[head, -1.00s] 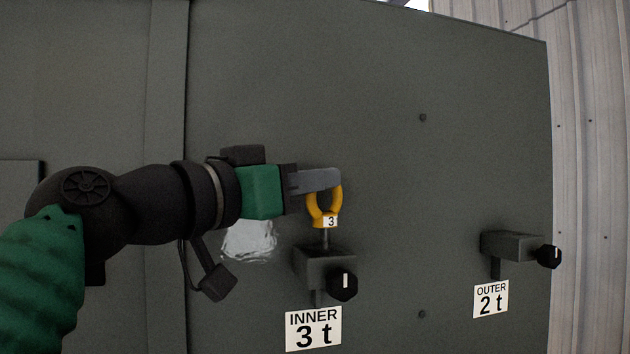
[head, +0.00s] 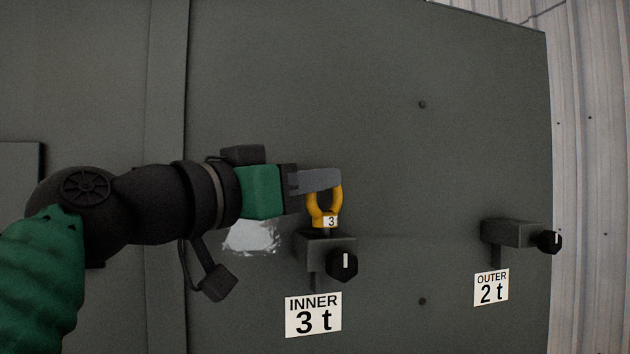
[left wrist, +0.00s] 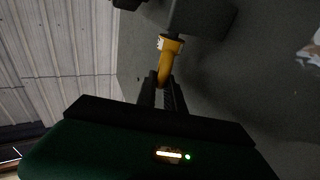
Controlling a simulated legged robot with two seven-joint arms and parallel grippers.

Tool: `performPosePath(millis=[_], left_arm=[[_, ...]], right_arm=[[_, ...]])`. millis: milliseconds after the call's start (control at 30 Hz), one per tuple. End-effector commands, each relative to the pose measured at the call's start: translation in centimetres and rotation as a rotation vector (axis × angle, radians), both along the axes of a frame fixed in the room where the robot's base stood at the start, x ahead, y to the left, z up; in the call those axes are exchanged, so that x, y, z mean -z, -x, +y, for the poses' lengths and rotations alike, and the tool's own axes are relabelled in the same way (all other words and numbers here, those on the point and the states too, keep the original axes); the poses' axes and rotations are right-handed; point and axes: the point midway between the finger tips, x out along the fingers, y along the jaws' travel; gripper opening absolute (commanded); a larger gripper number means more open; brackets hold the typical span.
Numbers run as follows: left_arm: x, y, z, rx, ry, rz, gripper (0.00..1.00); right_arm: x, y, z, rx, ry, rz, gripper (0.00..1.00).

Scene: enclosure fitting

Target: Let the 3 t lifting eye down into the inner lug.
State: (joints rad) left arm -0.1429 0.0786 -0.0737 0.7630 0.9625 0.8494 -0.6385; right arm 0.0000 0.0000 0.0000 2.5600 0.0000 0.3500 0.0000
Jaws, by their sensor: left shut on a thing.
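The yellow 3 t lifting eye (head: 313,212), marked "3", is upright over the inner lug (head: 315,246), a grey block on the enclosure wall with a black knob (head: 342,264). Its collar sits at or very close to the lug's top. My left gripper (head: 328,181) is shut on the top of the eye's ring. In the left wrist view the eye (left wrist: 169,62) runs from the fingers (left wrist: 163,92) to the dark lug block (left wrist: 203,14). My right gripper is out of view.
The "INNER 3 t" label (head: 313,315) is below the inner lug. The outer lug (head: 507,233), with its own black knob and "OUTER 2 t" label (head: 491,288), stands empty to the right. The wall between the lugs is clear. Corrugated cladding (head: 595,180) is at far right.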

Motion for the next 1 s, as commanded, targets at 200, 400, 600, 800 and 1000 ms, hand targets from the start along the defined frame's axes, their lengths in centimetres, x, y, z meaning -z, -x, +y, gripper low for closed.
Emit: performPosePath(millis=[200,400,600,800,1000], left_arm=[[0.55,0.03,0.01,0.0,0.001,-0.001,0.0],[0.98,0.03,0.01,0.0,0.001,-0.001,0.0],[0.95,0.02,0.01,0.0,0.001,-0.001,0.31],[0.98,0.0,0.01,0.0,0.0,0.0,0.38],[1.04,-0.06,0.0,0.0,-0.001,0.001,0.38]], right_arm=[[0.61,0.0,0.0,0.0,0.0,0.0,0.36],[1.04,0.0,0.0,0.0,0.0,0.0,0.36],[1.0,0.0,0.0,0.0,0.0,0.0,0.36],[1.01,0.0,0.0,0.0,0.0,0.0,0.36],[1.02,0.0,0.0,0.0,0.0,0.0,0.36]])
